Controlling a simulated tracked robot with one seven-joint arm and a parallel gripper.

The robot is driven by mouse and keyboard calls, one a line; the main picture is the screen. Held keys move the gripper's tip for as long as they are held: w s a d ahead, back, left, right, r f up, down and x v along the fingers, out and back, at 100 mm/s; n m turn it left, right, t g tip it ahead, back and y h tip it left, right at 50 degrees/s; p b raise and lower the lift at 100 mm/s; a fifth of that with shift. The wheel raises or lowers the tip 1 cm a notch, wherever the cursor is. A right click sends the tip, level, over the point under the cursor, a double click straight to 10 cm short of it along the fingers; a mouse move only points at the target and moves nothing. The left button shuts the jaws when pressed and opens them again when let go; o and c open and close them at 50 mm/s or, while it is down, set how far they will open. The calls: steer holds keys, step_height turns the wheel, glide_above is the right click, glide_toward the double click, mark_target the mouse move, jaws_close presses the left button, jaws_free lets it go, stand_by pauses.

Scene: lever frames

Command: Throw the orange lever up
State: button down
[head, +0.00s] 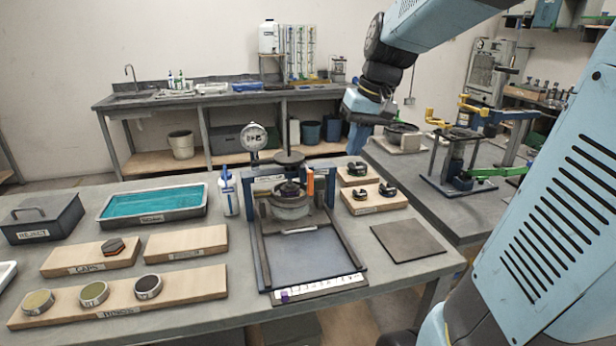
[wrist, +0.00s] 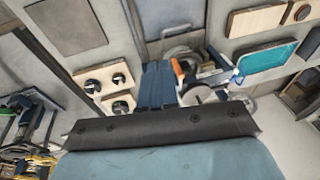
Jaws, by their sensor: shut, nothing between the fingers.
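The orange lever (head: 310,182) is a short, narrow upright piece on the right side of the dark press-like frame (head: 262,250) on the table. It also shows in the wrist view as a small orange bit (wrist: 177,68), partly covered. Whether its handle end points up or down is too small to tell. My gripper (head: 355,150) is above and to the right of the lever, apart from it. In the wrist view my gripper's dark blue fingers (wrist: 158,66) lie side by side, shut and empty, with the lever just right of their tips.
Right of the frame are wooden blocks with dark rings (head: 374,198) and a dark flat plate (head: 408,241). A white bottle (head: 228,192) and a teal-filled tray (head: 152,203) stand left of it. A round gauge (head: 254,137) rises behind. Air above the right table part is clear.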

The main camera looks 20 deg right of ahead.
steer(key=w+d+f+g+y, duration=0.1)
steer(key=w+d+f, duration=0.1)
steer(key=w, duration=0.5)
steer(key=w+d+f+g+y, duration=0.1)
steer(key=w+d+f, duration=0.2)
steer(key=w, duration=0.4)
steer(key=shift+f, duration=0.5)
steer(key=shift+a+f, duration=0.1)
steer(key=a+f, duration=0.7)
steer(key=f, duration=0.2)
steer(key=shift+a, duration=0.35)
steer(key=shift+a+f, duration=0.1)
steer(key=shift+a, duration=0.05)
